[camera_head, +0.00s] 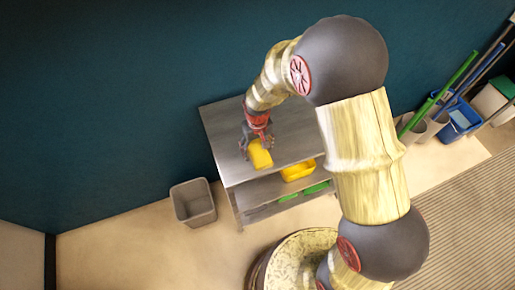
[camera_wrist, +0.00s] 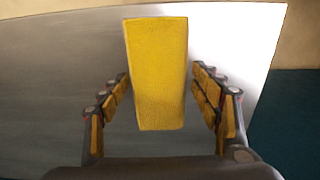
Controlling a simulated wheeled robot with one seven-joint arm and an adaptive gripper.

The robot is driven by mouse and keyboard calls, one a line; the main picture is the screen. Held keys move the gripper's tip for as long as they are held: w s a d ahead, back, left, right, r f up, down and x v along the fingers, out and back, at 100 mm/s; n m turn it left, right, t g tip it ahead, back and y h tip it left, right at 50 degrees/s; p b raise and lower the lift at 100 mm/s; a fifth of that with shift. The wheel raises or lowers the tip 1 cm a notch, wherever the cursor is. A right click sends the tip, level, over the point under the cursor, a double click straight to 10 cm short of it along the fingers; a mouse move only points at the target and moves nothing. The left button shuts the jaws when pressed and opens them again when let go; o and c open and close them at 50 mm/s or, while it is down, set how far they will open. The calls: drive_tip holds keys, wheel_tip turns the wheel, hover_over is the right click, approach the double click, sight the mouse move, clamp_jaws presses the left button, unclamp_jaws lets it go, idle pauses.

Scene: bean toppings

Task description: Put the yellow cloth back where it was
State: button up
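The yellow cloth (camera_head: 260,157) looks like a stiff, folded block. It is at my gripper (camera_head: 257,142), over the front part of the grey table top. In the wrist view the cloth (camera_wrist: 157,75) lies between the two fingers of my gripper (camera_wrist: 160,72).
The metal table (camera_head: 225,160) has a lower shelf with a yellow container (camera_head: 298,171) and green items (camera_head: 316,188). A grey bin (camera_head: 193,203) stands on the floor to the left. Buckets and a blue container (camera_head: 458,122) stand at the right, by the dark wall.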

drive_tip(key=shift+o, duration=0.6)
wheel_tip(320, 180, up, 12)
drive_tip(key=r+p, duration=0.1)
drive_tip(key=p, duration=0.2)
wheel_tip(320, 180, up, 7)
drive_tip(key=t, duration=0.1)
hover_over(258, 149)
drive_tip(key=s+d, duration=0.2)
drive_tip(key=d, duration=0.1)
drive_tip(key=s+d+r+m+t, duration=0.1)
drive_tip(key=s+d+r+t, duration=0.1)
drive_tip(key=s+d+r, duration=0.3)
drive_tip(key=s+d+r+m+t, duration=0.2)
drive_tip(key=s+d+r, duration=0.4)
drive_tip(key=s+r, duration=0.5)
drive_tip(key=shift+s+t, duration=0.3)
drive_tip(key=shift+s, duration=0.75)
drive_tip(key=shift+f, duration=0.15)
